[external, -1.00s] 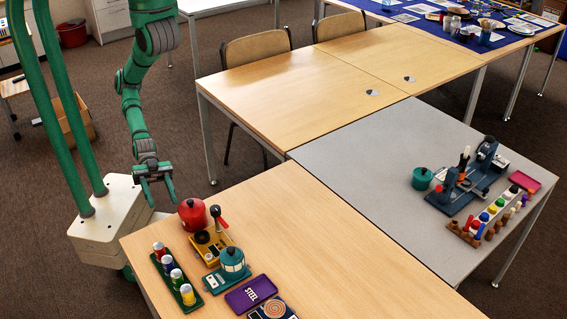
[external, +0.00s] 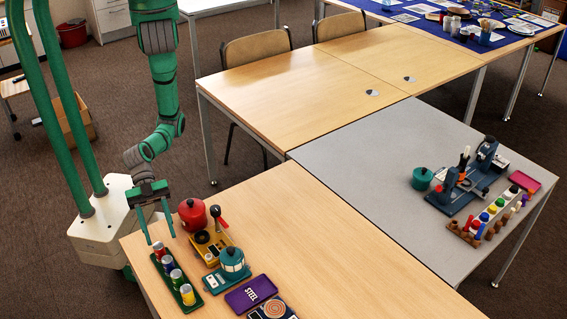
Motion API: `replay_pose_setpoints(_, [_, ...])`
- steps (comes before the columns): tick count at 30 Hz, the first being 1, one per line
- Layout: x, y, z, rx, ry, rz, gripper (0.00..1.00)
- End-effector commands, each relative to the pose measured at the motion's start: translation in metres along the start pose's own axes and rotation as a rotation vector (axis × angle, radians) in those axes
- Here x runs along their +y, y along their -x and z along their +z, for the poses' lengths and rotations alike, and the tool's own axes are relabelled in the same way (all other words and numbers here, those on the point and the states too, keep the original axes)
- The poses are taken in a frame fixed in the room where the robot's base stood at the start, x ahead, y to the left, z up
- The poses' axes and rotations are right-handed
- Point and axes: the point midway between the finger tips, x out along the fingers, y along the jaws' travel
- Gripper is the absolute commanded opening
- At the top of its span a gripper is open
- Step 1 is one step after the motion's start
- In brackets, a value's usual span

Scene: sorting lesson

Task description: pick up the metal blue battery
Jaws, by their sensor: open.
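The blue battery (external: 168,265), a small cylinder with a silver top, stands in a dark green tray (external: 206,301) at the left edge of the near wooden table. It is second in a row of similar cylinders: a red one (external: 159,251) behind it, a green one (external: 177,280) and a yellow one (external: 188,296) in front. My gripper (external: 160,238) is open and empty, fingers pointing down, near the red and blue cylinders at the tray's far end. Its exact height above them is hard to tell.
Close to the tray's right are a red pot (external: 192,214), a yellow device with a lever (external: 212,243), a teal lantern-like item (external: 232,262) and a purple "STEEL" tray (external: 250,293). The table's right part is clear. A grey table (external: 380,165) holds more items.

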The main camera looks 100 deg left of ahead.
Motion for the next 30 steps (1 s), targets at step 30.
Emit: replay_pose_setpoints(30, [0.004, -0.091, -0.001, 0.000, 0.000, 0.002, 0.47])
